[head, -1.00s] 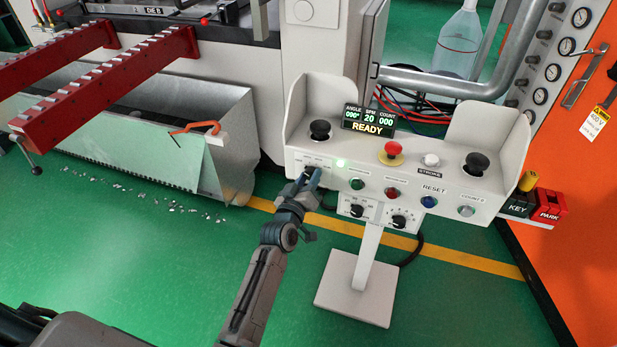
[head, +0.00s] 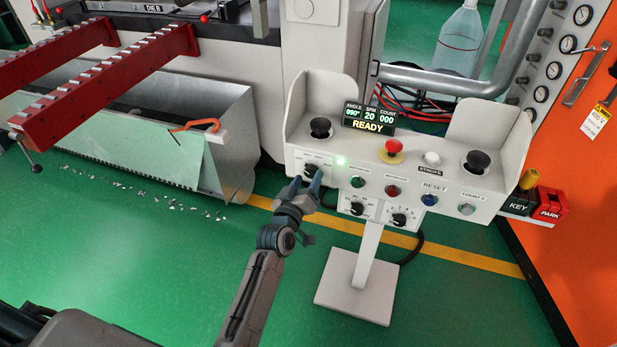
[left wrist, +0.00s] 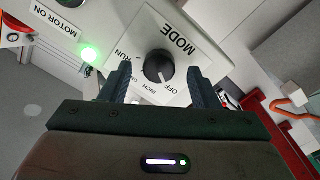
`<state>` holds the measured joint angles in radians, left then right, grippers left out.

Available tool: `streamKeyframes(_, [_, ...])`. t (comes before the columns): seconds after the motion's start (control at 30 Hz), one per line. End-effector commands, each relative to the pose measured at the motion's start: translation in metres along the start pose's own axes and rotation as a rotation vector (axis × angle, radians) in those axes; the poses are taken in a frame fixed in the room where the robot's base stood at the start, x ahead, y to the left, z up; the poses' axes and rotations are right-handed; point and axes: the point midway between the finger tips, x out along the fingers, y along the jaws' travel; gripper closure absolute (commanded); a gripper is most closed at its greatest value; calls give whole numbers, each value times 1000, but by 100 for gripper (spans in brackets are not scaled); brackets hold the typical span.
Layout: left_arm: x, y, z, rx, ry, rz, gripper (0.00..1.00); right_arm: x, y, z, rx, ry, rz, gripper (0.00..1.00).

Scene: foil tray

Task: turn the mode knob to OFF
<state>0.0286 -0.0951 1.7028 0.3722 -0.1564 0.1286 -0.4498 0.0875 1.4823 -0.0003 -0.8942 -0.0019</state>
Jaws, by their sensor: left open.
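The black mode knob (head: 312,170) is at the upper left of the press console's front panel. In the left wrist view the knob (left wrist: 158,67) shows upside down on its white MODE plate (left wrist: 180,45). Its pale pointer mark faces down in that picture, toward the OFF label (left wrist: 171,88); its exact alignment is hard to tell. My left gripper (head: 306,186) is open just in front of and below the knob. In the left wrist view its two fingers (left wrist: 158,80) stand apart on either side of the knob, with visible gaps. My right gripper is not in view.
The console (head: 460,190) carries a lit green lamp (head: 340,161), several buttons, a red mushroom button (head: 393,147) and two lower knobs close to my gripper. The display (head: 368,117) reads READY. A metal bin (head: 235,140) stands to the left.

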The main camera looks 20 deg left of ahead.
Motion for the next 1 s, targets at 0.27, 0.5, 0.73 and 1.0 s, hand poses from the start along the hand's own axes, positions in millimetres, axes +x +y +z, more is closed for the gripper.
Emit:
streamKeyframes(0.27, [-56, -1, 2, -2, 0, -1, 44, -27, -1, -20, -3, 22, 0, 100])
streamKeyframes(0.5, [-85, -1, 1, -1, 1, 0, 44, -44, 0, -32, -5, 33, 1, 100])
streamKeyframes(0.73, [-91, 0, 0, -1, 1, 0, 44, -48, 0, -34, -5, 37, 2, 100])
streamKeyframes(1.0, [-90, 0, 0, -1, 1, 0, 44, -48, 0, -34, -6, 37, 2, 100])
